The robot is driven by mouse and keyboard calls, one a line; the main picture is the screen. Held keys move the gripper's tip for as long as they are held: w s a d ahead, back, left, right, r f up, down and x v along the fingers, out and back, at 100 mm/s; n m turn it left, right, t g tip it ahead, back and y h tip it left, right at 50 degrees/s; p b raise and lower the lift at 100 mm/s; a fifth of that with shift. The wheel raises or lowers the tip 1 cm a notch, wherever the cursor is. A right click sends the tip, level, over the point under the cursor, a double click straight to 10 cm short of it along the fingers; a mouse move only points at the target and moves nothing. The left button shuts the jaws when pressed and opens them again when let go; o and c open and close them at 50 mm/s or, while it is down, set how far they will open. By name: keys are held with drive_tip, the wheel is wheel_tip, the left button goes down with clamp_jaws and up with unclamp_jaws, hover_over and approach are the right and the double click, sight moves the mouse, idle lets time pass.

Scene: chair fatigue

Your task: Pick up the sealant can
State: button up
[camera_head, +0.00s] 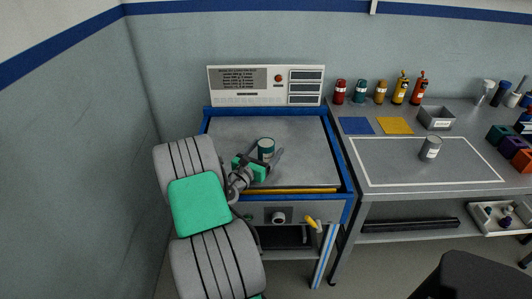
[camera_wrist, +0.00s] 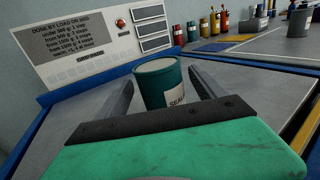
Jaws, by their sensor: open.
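The sealant can (camera_head: 266,147) is a teal cylinder with a pale lid, standing upright on the grey top of the blue-framed bench. In the wrist view the can (camera_wrist: 164,84) shows a white label with part of the word "SEAL". My gripper (camera_head: 267,158) is at the can, low over the bench top. In the wrist view my gripper (camera_wrist: 160,76) is open, with one finger on each side of the can. Gaps show between the fingers and the can's sides. The can's lower front is partly hidden by my gripper's body.
A panel with dosing text and a red button (camera_head: 278,78) stands behind the bench top. To the right, a grey table holds several coloured bottles (camera_head: 381,92), a metal tray (camera_head: 437,118) and a grey can (camera_head: 430,149). The bench top (camera_head: 230,135) is otherwise clear.

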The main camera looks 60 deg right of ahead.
drive_tip(key=d, duration=0.3)
drive_tip(key=shift+s+r, duration=0.1)
drive_tip(key=shift+s, duration=0.05)
drive_tip(key=c, duration=1.7)
clamp_jaws()
drive_tip(key=shift+r, duration=0.15)
